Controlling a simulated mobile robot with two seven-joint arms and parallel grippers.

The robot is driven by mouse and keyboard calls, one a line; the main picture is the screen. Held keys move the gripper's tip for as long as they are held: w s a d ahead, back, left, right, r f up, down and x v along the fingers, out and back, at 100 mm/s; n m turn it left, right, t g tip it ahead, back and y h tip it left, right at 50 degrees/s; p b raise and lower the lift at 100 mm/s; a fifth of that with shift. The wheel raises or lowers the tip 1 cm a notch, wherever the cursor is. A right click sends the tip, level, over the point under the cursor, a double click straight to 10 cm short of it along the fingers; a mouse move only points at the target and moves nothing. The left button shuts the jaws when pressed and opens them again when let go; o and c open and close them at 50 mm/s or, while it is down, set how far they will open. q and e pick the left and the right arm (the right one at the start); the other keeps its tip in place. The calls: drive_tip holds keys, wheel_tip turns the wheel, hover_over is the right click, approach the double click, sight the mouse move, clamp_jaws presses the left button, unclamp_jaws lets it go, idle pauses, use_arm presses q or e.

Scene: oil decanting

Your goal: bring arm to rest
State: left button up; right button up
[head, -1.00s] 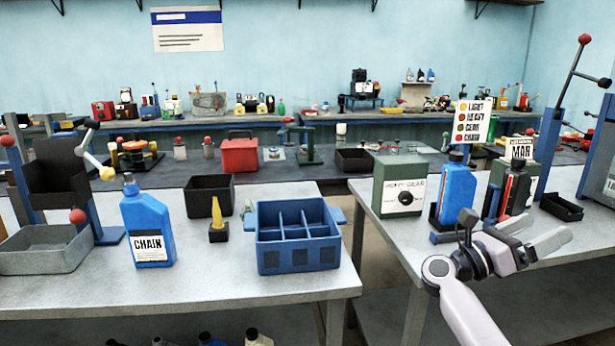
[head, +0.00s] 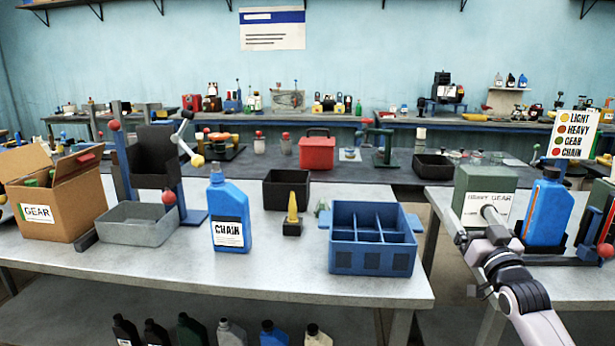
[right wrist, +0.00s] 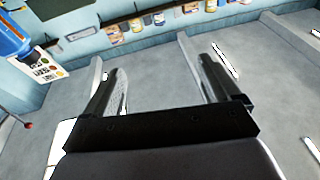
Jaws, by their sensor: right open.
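My right gripper (head: 492,216) is in front of the grey-green box on the right bench in the head view. In the right wrist view its two fingers (right wrist: 155,85) are spread apart with nothing between them. My right arm comes in from the lower right. My left gripper is not in view. The blue CHAIN bottle (head: 231,215) stands upright on the left bench. A blue divided crate (head: 372,262) stands to its right, with its compartments looking empty.
The grey-green box (head: 474,183) and a blue bottle (head: 547,212) stand close to my right gripper. A colour-label sign (head: 573,134) is behind them. A cardboard GEAR box (head: 60,222) and a grey tray (head: 135,228) stand at left. A gap separates the two benches.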

wheel_tip(320, 180, down, 7)
drive_tip(key=d+n+g+h, duration=0.2)
drive_tip(key=n+g, duration=0.1)
drive_tip(key=g, duration=0.1)
drive_tip(key=s+a+f+g+y, duration=0.1)
drive_tip(key=s+a+f, duration=0.3)
drive_tip(key=s+f, duration=0.3)
drive_tip(key=s+a+f+g+y, duration=0.1)
drive_tip(key=s+a+f, duration=0.3)
drive_tip(key=f, duration=0.5)
drive_tip(key=s+a+f+g, duration=0.1)
drive_tip(key=s+a+f, duration=0.2)
drive_tip(key=s, duration=0.5)
drive_tip(key=s+a+f+g+y, duration=0.1)
drive_tip(key=s+a+f+g, duration=0.1)
drive_tip(key=s+f, duration=0.3)
drive_tip(key=s+a+f+g, duration=0.1)
drive_tip(key=s+a+f, duration=0.3)
drive_tip(key=s, duration=0.9)
drive_tip(key=shift+s+m+g+y, duration=0.25)
drive_tip(key=shift+m+g+y, duration=0.05)
drive_tip(key=shift+y, duration=0.1)
drive_tip(key=shift+d, duration=0.1)
